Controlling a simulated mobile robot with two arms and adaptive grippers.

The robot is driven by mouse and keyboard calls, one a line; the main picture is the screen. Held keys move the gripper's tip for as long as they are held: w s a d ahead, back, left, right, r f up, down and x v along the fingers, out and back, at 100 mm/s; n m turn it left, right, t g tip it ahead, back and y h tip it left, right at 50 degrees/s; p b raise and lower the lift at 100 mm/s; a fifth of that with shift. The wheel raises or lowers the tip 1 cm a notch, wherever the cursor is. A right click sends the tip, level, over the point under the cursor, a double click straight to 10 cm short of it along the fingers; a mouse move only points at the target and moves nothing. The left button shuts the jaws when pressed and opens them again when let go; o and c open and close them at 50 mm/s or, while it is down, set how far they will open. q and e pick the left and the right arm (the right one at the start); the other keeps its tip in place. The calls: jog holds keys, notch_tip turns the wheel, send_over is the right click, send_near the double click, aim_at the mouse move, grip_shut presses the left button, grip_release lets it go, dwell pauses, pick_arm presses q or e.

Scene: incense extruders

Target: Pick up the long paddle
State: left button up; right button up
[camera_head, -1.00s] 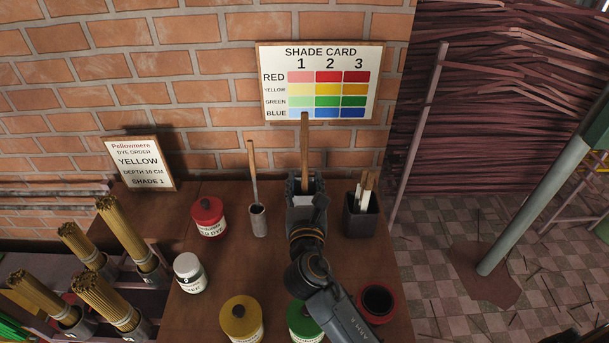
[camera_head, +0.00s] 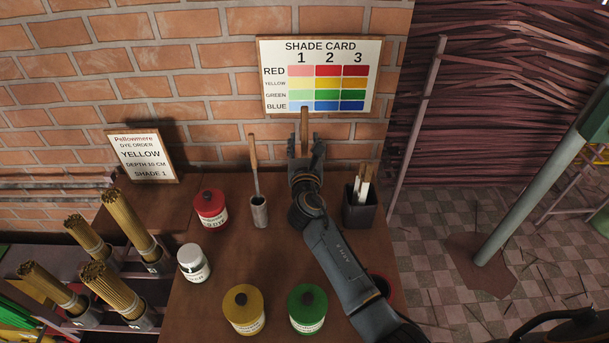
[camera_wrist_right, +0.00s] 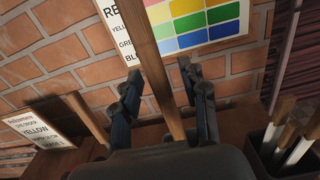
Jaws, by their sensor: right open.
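The long paddle (camera_head: 304,120) stands upright near the wall, its wooden handle rising in front of the shade card. Its lower part is hidden behind my right gripper (camera_head: 305,148). The gripper is open, with one finger on each side of the handle. In the right wrist view the handle (camera_wrist_right: 153,65) passes between the two open fingers (camera_wrist_right: 163,78), with gaps showing beside it. A shorter wooden-handled paddle (camera_head: 254,165) stands in a grey cup (camera_head: 259,212) to the left. My left gripper is not in view.
Red (camera_head: 211,210), white (camera_head: 193,263), yellow (camera_head: 243,312) and green (camera_head: 307,312) jars stand on the table. The shade card (camera_head: 320,75) hangs behind. Bundled sticks fill holders at left.

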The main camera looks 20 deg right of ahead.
jog(key=shift+s, duration=0.1)
jog(key=shift+r, duration=0.1)
jog(key=shift+c, duration=1.3)
grip_shut()
